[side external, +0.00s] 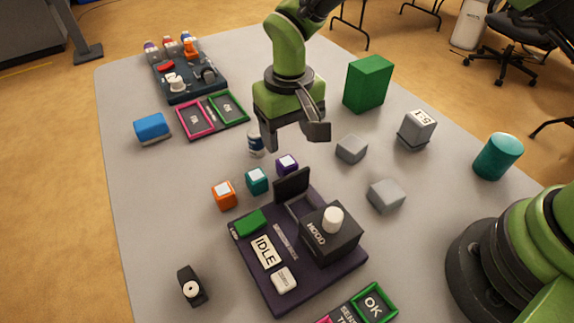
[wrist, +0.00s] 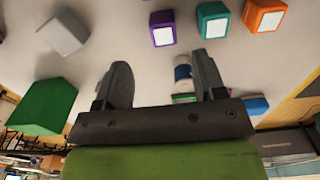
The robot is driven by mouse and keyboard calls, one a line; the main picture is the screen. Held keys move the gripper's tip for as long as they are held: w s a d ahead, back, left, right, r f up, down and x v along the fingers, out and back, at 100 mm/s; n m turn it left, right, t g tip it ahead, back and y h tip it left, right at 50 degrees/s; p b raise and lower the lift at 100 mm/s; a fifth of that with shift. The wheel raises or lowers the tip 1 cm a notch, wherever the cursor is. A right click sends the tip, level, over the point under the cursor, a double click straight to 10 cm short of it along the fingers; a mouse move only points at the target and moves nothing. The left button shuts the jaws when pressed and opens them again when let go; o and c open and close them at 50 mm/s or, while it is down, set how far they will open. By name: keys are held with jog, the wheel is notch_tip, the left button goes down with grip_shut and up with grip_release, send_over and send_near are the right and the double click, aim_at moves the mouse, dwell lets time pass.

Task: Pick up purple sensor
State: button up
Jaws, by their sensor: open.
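The purple sensor (side external: 287,165) is a small purple cube with a white face, on the table behind the dark purple station. It also shows in the wrist view (wrist: 163,28), beyond my fingertips and between them in the picture. My gripper (side external: 298,137) is open and empty, above the table behind the purple sensor and apart from it. In the wrist view its two dark fingers (wrist: 163,80) are spread. A teal sensor (side external: 257,181) and an orange sensor (side external: 224,195) stand in a row to the left of the purple one.
A white and blue can (side external: 256,144) stands close behind the purple sensor. The station's dark hood box (side external: 331,234) and upright panel (side external: 291,185) are in front. Grey blocks (side external: 351,149) and a green box (side external: 368,83) are to the right. The table's left front is mostly clear.

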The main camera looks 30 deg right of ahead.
aim_at(287, 161)
jog(key=f, duration=0.6)
jog(key=shift+a+f, duration=0.1)
jog(key=shift+a, duration=0.15)
jog(key=c, duration=1)
